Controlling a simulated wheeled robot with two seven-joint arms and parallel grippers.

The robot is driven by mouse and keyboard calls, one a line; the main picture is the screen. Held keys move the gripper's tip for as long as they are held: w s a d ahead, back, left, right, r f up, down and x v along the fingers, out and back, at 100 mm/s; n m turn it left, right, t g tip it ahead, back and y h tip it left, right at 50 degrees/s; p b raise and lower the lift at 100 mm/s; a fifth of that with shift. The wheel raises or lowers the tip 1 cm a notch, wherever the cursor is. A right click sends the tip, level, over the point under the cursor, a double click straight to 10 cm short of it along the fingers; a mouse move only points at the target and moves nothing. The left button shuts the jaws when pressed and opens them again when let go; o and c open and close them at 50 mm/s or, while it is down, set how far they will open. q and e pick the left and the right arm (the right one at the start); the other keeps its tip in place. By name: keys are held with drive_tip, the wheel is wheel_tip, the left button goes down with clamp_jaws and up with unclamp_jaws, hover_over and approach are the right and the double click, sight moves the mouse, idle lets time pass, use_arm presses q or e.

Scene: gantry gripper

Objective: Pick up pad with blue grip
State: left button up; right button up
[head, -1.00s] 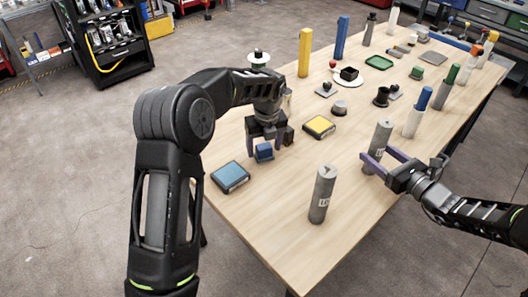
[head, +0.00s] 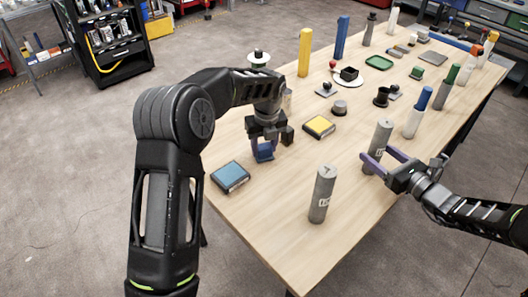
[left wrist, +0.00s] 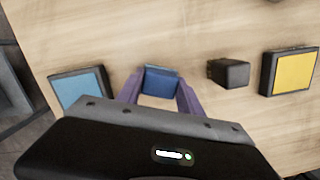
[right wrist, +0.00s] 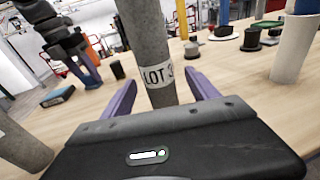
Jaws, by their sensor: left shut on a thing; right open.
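A small blue block-like grip (head: 264,152) is at the left part of the wooden table; it also shows in the left wrist view (left wrist: 160,82). My left gripper (head: 262,147) points down and is shut on the blue grip, with a purple finger on each side. Whether a pad lies under the grip is hidden. My right gripper (head: 377,156) is open, its fingers on either side of a grey cylinder labelled LOT (right wrist: 150,50); I cannot tell whether they touch it.
A blue-topped square pad (head: 230,176) and a yellow-topped one (head: 319,126) flank the left gripper. A small black block (left wrist: 230,73) is close to its right. Another grey cylinder (head: 323,195) stands nearer the front. Several coloured cylinders stand farther back.

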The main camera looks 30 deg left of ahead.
use_arm(q)
clamp_jaws()
wheel_tip(320, 180, up, 10)
idle(0.3)
idle(1.3)
drive_tip(key=shift+r, duration=0.15)
hover_over(263, 144)
drive_tip(key=shift+s+d+f, duration=0.15)
drive_tip(key=shift+s+f, duration=0.05)
drive_tip(key=shift+f, duration=1.1)
drive_tip(key=shift+s+d+f, duration=0.15)
drive_tip(key=shift+f, duration=1.1)
drive_tip(key=shift+f, duration=2.5)
